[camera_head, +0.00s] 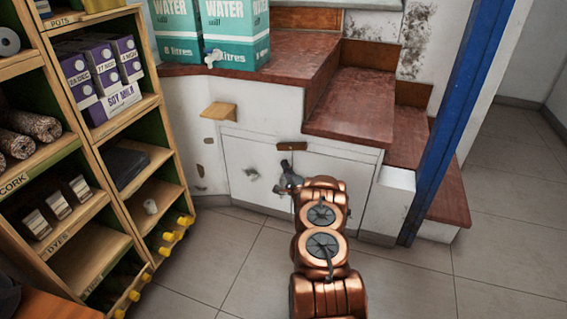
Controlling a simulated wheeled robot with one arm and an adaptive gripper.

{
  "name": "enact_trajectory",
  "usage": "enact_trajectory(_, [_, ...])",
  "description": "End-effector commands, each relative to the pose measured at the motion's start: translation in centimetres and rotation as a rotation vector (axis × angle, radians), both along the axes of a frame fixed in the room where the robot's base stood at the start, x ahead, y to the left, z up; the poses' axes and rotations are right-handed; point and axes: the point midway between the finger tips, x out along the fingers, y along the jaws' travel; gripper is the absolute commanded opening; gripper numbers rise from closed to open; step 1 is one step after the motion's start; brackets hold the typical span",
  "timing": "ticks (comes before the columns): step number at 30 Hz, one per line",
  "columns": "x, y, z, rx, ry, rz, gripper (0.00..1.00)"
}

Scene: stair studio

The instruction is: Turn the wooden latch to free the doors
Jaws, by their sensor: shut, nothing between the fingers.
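The wooden latch (292,146) is a small dark brown bar, lying about level at the top of the seam between two white cupboard doors. The left door (245,160) has a dark knob or worn patch on it. The right door (345,172) is partly hidden by my copper arm. Both doors look closed. My gripper (286,167) is shut and empty, in front of the doors a little below the latch. It appears apart from the latch, though the depth between them is hard to tell.
Red-brown steps (365,110) rise above and right of the doors. A small wooden ledge (219,111) juts out at the left. Water boxes (235,35) stand on the top. A loaded shelf (150,105) is at the left, a blue post (455,110) at the right. The tiled floor (400,285) is clear.

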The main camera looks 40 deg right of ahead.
Motion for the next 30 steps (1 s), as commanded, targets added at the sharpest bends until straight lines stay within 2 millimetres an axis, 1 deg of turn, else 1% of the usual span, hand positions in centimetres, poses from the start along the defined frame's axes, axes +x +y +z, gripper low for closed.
enact_trajectory(1, [-0.6, 0.7, -0.5, 0.004, 0.003, 0.001, 0.00])
enact_trajectory(7, [-2.6, 2.9, -3.2, 0.005, 0.004, 0.004, 0.00])
enact_trajectory(15, [-4.5, 4.9, -5.9, 0.001, 0.002, 0.004, 0.00])
enact_trajectory(20, [-4.9, 5.3, -6.4, 0.000, 0.000, 0.003, 0.00])
enact_trajectory(30, [-5.0, 5.2, -6.4, 0.000, -0.001, 0.002, 0.00])
